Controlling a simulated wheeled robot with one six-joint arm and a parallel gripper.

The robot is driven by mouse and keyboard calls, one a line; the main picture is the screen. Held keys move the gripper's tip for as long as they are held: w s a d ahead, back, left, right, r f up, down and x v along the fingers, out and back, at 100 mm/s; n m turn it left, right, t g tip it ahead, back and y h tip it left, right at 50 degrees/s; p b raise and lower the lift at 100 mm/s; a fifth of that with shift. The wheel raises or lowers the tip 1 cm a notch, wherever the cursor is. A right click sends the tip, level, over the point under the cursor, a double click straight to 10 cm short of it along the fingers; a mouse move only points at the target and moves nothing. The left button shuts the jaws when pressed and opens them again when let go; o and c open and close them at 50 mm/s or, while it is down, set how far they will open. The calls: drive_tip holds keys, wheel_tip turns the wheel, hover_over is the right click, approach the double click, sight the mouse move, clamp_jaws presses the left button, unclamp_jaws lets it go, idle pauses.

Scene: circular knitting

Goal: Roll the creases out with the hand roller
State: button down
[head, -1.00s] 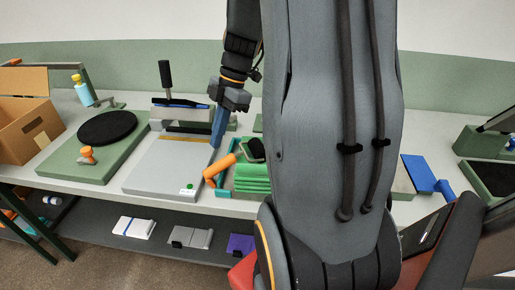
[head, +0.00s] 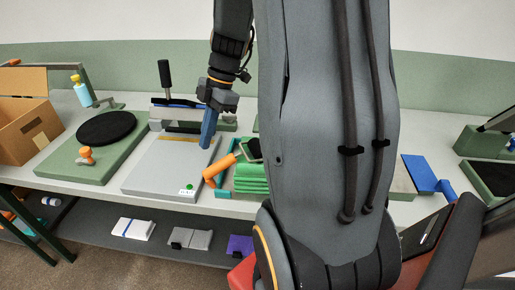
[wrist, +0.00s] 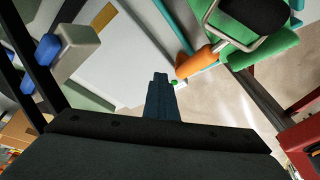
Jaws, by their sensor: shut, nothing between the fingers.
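The hand roller, with an orange handle (head: 218,171) and a dark roller head, rests on a stack of folded green cloth (head: 251,180) in a teal-edged tray. In the wrist view its orange handle (wrist: 196,61) lies to the right of my fingers, with the dark roller (wrist: 256,12) beyond. My gripper (head: 206,143) has blue fingers, shut and empty, pointing down above the right side of the grey board (head: 165,175). The fingers also show in the wrist view (wrist: 160,82). My arm hides part of the table to the right of the tray.
A green board with a black round pad (head: 106,127) and an orange knob stands left of the grey board. A black-handled press (head: 165,80) stands behind. A cardboard box (head: 22,130) is at far left. Blue pieces (head: 420,174) lie right of my arm.

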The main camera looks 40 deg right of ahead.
drive_tip(key=shift+w+d+f+b, duration=0.1)
drive_tip(key=shift+w+d+b, duration=0.1)
drive_tip(key=shift+w+d, duration=0.6)
drive_tip(key=shift+w+d+f+b, duration=0.15)
drive_tip(key=shift+w+d, duration=0.35)
drive_tip(key=shift+w, duration=0.55)
drive_tip(key=shift+r, duration=0.1)
drive_tip(key=shift+a, duration=0.75)
drive_tip(key=shift+w+d, duration=0.1)
drive_tip(key=shift+w, duration=0.05)
drive_tip(key=w+d, duration=0.2)
drive_tip(key=w, duration=0.1)
drive_tip(key=shift+w+d+b, duration=0.15)
drive_tip(key=shift+d+b, duration=0.05)
drive_tip(key=shift+b, duration=0.15)
drive_tip(key=shift+a+r, duration=0.1)
drive_tip(key=shift+a, duration=0.65)
